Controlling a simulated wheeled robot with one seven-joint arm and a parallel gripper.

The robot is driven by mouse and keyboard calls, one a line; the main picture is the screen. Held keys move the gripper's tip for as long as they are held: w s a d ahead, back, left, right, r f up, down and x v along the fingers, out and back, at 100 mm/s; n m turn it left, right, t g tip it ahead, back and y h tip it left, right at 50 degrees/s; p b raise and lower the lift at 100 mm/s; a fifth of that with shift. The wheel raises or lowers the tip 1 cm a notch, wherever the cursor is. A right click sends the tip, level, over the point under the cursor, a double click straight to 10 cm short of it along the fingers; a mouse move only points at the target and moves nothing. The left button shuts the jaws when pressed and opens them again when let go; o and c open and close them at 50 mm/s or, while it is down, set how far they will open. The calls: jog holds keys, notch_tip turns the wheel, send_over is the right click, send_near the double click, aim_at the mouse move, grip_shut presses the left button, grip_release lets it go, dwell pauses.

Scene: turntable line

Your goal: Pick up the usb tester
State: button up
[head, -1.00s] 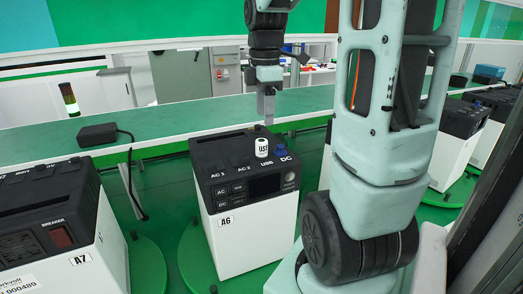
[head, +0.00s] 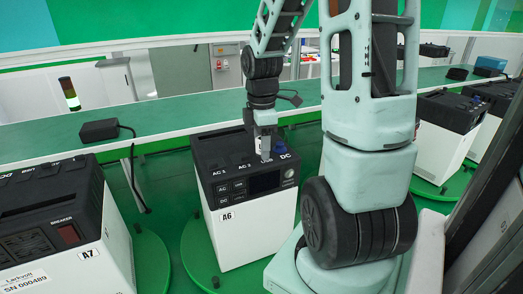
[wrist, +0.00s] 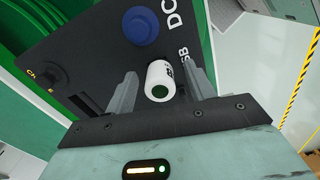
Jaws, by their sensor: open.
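The usb tester (wrist: 160,79) is a small white cylinder with dark lettering and a dark green end. It stands on the black top of the power station A6 (head: 240,150), by the USB label. In the wrist view it lies between the two fingers of my gripper (wrist: 160,90), with a small gap on either side. My gripper is open and does not hold it. In the head view my gripper (head: 265,150) points down at the top of A6 and hides most of the tester.
A blue plug (wrist: 141,26) sits beside the tester at the DC label. Power station A7 (head: 60,225) stands to the left. A green bench (head: 180,107) with a black adapter (head: 99,130) runs behind.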

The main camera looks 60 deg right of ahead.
jog(key=c, duration=1.2)
jog(key=shift+o, duration=0.2)
notch_tip(320, 180, up, 10)
jog(key=shift+r+b, duration=0.1)
jog(key=shift+b, duration=0.95)
